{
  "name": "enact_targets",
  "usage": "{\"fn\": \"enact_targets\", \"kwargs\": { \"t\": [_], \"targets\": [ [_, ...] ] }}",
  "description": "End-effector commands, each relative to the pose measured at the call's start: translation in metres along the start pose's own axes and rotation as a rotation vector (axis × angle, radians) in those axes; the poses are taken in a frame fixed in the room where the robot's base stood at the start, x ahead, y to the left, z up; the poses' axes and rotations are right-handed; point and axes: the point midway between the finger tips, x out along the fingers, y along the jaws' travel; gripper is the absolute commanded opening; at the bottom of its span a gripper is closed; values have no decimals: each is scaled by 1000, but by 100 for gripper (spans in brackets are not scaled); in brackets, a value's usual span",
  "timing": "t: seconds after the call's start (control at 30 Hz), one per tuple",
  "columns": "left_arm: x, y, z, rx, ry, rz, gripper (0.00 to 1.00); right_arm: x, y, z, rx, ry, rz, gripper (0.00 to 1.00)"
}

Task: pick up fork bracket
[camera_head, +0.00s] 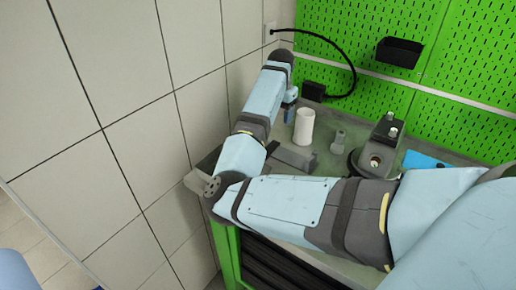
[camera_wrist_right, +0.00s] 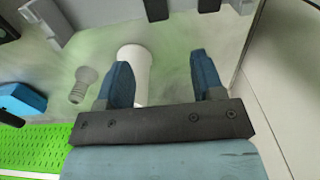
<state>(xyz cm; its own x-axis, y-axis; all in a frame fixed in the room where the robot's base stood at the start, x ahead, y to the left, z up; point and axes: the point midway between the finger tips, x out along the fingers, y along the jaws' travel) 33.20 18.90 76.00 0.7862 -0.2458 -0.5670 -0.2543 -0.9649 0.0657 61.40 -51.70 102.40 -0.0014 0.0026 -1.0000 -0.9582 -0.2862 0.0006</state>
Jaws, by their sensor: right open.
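A grey angular part, which looks like the fork bracket (camera_wrist_right: 48,24), lies on the bench at the top left of the right wrist view, cut off by the frame edge. In the head view a grey part (camera_head: 292,157) shows beside my right forearm, partly hidden; I cannot tell if it is the same part. My right gripper (camera_wrist_right: 163,78) is open, with its two blue fingers apart and nothing held. In the head view it (camera_head: 289,113) hangs just left of the white cylinder, mostly hidden by the arm. My left gripper is not in view.
A white cylinder (camera_head: 304,127) stands close to the right gripper. A small grey flanged piece (camera_head: 338,143), a dark pump unit (camera_head: 379,146) and a blue object (camera_head: 424,160) stand further right. A green pegboard (camera_head: 350,38) with a black bin (camera_head: 399,52) backs the bench; a tiled wall (camera_head: 130,110) is left.

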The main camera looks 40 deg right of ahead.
Motion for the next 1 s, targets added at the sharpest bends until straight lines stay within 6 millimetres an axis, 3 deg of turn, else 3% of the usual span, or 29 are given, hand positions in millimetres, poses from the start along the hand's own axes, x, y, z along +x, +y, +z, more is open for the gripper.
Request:
{"fn": "enact_targets", "kwargs": {
  "t": [0.2,0.47,0.73,1.0],
  "targets": [
    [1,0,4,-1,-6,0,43,37,0,0,-2,1,1,62],
    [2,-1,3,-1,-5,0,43,52,0,0,-1,2,-1,62],
    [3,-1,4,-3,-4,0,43,91,2,3,-1,1,1,62],
    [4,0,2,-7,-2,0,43,98,2,2,-1,4,-2,62]
  ]
}}
